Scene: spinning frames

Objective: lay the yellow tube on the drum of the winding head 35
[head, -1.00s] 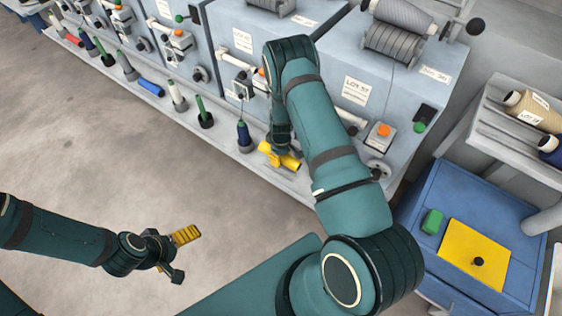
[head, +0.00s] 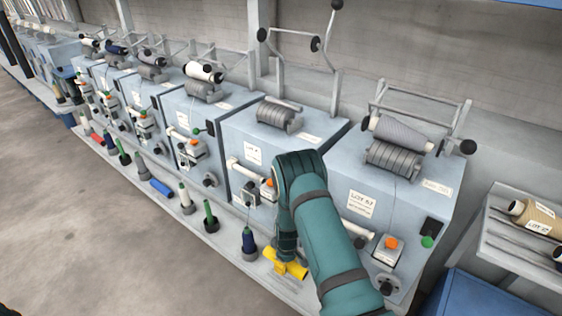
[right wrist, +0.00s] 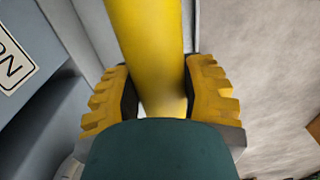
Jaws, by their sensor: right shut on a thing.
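The yellow tube (head: 297,271) is low at the front ledge of the winding machines in the head view. My right gripper (head: 283,263) is shut on it. In the right wrist view the tube (right wrist: 147,45) stands between my two yellow fingers, and its far end runs out of the picture. In the head view one winding head has a grooved grey drum (head: 278,117) with no package seen on it. The head to its right has a drum (head: 393,158) with a grey package (head: 403,133) on it. I cannot read which is number 35. My left gripper is out of view.
A dark blue spool (head: 249,240) on a stand and a green tube (head: 210,212) stand on the ledge left of my gripper. A blue tube (head: 161,187) lies further left. Raised creel arms (head: 325,45) stand behind the drums. The floor at left is clear.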

